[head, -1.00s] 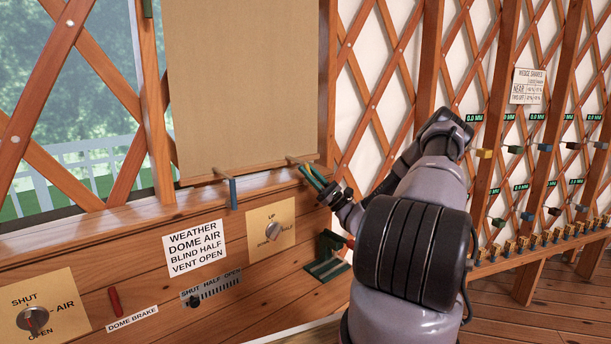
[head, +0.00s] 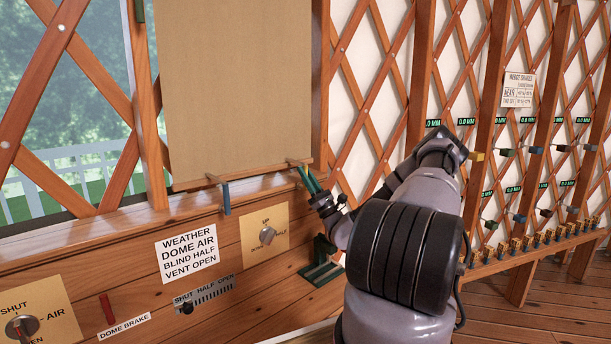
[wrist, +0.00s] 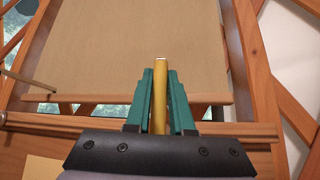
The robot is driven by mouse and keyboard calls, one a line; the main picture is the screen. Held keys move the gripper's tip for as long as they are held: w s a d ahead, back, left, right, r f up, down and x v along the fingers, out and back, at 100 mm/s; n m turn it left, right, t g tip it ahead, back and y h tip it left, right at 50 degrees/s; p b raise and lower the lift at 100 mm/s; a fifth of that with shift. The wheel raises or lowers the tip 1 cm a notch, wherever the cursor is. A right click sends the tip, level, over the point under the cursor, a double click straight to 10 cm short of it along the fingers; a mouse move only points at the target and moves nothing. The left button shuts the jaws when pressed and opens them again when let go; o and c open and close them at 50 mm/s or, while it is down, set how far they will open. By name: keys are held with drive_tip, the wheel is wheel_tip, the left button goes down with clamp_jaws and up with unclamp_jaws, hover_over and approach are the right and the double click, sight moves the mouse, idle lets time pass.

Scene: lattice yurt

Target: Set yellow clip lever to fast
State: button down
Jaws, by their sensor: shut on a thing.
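A yellow bar (wrist: 160,97), which looks like the yellow clip lever, stands upright between the green fingers of my gripper (wrist: 161,105) in the wrist view. The fingers are shut on it. In the head view my gripper (head: 309,181) is at the sill by the blind's lower right corner, and the yellow lever is hidden or too small to make out there. No "fast" marking can be read in either view.
The tan blind (head: 237,90) hangs behind the sill. A blue clip (head: 226,198) hangs at its lower edge, left of my gripper. Below are a dial plate (head: 253,240), a weather sign (head: 189,252), a slider (head: 205,295) and a green bracket (head: 321,265).

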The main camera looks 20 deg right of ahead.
drive_tip(key=c, duration=0.8)
unclamp_jaws()
drive_tip(key=shift+s+d+f, duration=0.2)
drive_tip(key=shift+s+f, duration=0.05)
drive_tip(key=shift+f, duration=0.15)
drive_tip(key=s+d, duration=0.2)
drive_tip(key=s, duration=0.2)
drive_tip(key=s+d+f, duration=0.1)
drive_tip(key=s+d, duration=0.1)
drive_tip(key=s, duration=0.2)
drive_tip(key=s+d, duration=0.2)
drive_tip(key=s, duration=0.1)
drive_tip(key=shift+s+d+f, duration=0.1)
drive_tip(key=shift+s+f, duration=0.2)
drive_tip(key=shift+s, duration=0.1)
